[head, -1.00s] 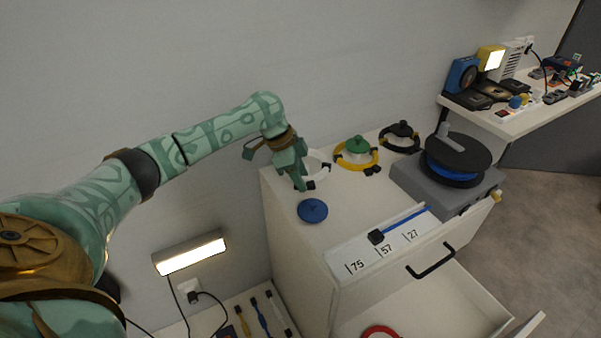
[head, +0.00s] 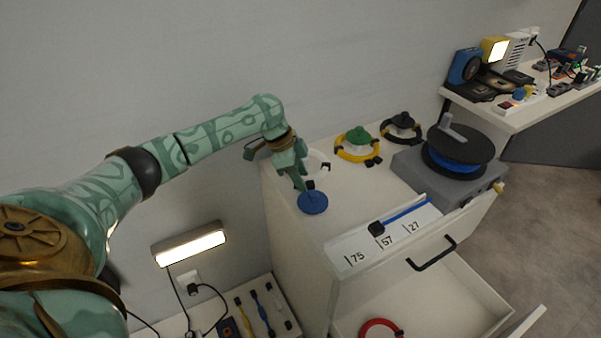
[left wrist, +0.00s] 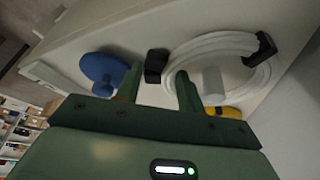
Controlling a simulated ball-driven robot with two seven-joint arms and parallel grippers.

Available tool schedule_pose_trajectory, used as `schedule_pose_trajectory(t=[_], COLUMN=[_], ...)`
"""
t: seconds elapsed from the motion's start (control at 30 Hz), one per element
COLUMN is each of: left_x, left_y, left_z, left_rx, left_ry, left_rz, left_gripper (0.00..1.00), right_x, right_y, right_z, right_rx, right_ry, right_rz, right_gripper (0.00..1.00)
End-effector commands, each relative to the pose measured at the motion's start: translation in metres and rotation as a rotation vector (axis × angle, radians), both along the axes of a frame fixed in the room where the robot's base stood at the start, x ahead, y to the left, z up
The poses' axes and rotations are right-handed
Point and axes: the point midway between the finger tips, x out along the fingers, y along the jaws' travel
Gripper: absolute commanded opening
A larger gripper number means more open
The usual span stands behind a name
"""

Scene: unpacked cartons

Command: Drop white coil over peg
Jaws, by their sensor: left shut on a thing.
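My left gripper (head: 301,184) points down over the back left of the white cabinet top. It is shut on the white coil (head: 325,163) at a black clip (left wrist: 157,66), which shows between the fingers in the left wrist view. The coil (left wrist: 256,82) forms a ring with another black clip on its far side. A white peg (left wrist: 212,84) appears inside the ring in that view; I cannot tell whether the coil is around it or above it. A blue disc with a knob (head: 313,203) lies just in front of the fingertips. My right gripper is not in view.
A yellow coil (head: 343,153) with a green cap and a black coil (head: 391,136) with a black cap stand to the right. A grey machine with a black reel (head: 468,150) is beyond. The drawer below (head: 420,310) is open, holding a red coil (head: 366,328).

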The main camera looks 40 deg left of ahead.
Motion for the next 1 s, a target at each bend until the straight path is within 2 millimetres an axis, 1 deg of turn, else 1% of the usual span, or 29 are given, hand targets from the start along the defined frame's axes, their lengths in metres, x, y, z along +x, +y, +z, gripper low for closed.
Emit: schedule_pose_trajectory(t=[0.1, 0.13, 0.2, 0.47, 0.57, 0.67, 0.9, 1.0], left_x=[0.0, 0.0, 0.0, 0.0, -0.001, -0.004, -0.018, -0.023], left_y=[0.0, 0.0, 0.0, 0.0, 0.002, 0.007, 0.028, 0.036], left_z=[-0.004, -0.003, -0.003, -0.003, 0.004, 0.021, 0.085, 0.108], left_rx=[0.0, -0.001, 0.0, 0.0, 0.001, 0.002, 0.002, 0.002], left_ry=[0.0, -0.001, -0.001, 0.0, -0.001, -0.005, -0.008, -0.008], left_rz=[0.001, 0.001, 0.0, 0.0, 0.0, 0.001, 0.001, 0.001], left_gripper=[0.12, 0.47, 0.64, 0.64, 0.64, 0.64, 0.64, 0.64], right_x=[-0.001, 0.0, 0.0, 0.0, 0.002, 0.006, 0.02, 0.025], right_y=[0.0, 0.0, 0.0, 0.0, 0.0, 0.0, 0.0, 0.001], right_z=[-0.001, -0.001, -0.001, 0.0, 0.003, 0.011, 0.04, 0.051], right_rx=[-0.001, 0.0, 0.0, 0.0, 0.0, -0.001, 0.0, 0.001], right_ry=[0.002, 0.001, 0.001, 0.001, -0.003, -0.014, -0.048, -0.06], right_rz=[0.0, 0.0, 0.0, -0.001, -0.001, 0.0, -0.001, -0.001], right_gripper=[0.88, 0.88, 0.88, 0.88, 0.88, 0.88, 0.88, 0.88])
